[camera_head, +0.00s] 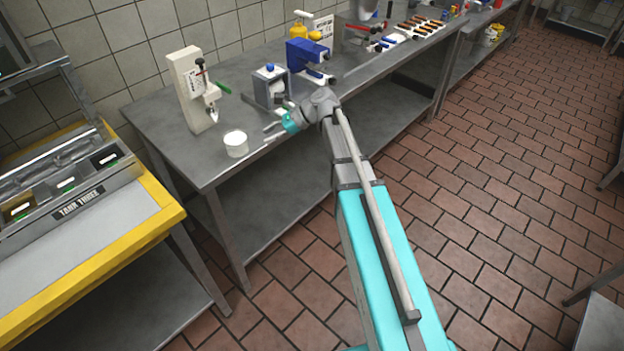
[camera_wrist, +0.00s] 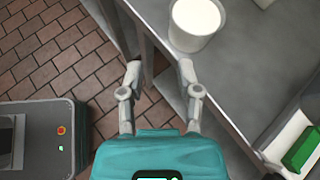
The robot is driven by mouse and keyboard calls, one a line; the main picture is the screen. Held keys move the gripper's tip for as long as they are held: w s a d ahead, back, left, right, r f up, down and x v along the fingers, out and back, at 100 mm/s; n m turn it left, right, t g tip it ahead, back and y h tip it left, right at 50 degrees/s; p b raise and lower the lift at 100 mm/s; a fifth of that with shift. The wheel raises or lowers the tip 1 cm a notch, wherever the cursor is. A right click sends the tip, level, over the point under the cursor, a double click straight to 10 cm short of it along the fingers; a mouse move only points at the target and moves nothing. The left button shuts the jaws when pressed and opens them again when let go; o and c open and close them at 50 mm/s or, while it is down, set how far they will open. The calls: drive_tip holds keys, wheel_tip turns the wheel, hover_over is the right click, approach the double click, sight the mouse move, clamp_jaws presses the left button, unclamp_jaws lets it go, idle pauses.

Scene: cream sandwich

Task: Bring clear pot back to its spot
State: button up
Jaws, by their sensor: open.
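A small round pot (camera_head: 236,144) stands upright near the front left edge of the steel table. In the wrist view the pot (camera_wrist: 195,24) is at the top, just beyond my gripper's fingertips and a little to the right. My gripper (camera_head: 270,132) is to the right of the pot in the head view, low over the table's front edge. In the wrist view my gripper (camera_wrist: 160,68) is open and empty, its fingers apart and not touching the pot.
A white press (camera_head: 194,92) with a green handle stands behind the pot. A grey-blue device (camera_head: 270,85) and a blue machine (camera_head: 305,58) stand behind my gripper. A yellow-edged counter (camera_head: 150,225) is at left. The steel table (camera_head: 175,145) is bare around the pot.

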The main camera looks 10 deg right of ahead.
drive_tip(key=s+d+f+n+h, duration=0.3)
drive_tip(key=s+n+h, duration=0.1)
drive_tip(key=s+n, duration=0.2)
drive_tip(key=s+d+f+n+g+h, duration=0.1)
drive_tip(key=s+d+f+n+h, duration=0.2)
drive_tip(key=s+n, duration=0.3)
drive_tip(key=s+d+f+n+h, duration=0.3)
drive_tip(key=s+d+n+h, duration=0.2)
drive_tip(key=s, duration=0.3)
drive_tip(key=shift+s+d+n, duration=0.2)
drive_tip(key=shift+n, duration=0.3)
wheel_tip(320, 180, up, 4)
drive_tip(key=p, duration=0.4)
drive_tip(key=shift+r, duration=0.15)
drive_tip(key=shift+s, duration=0.1)
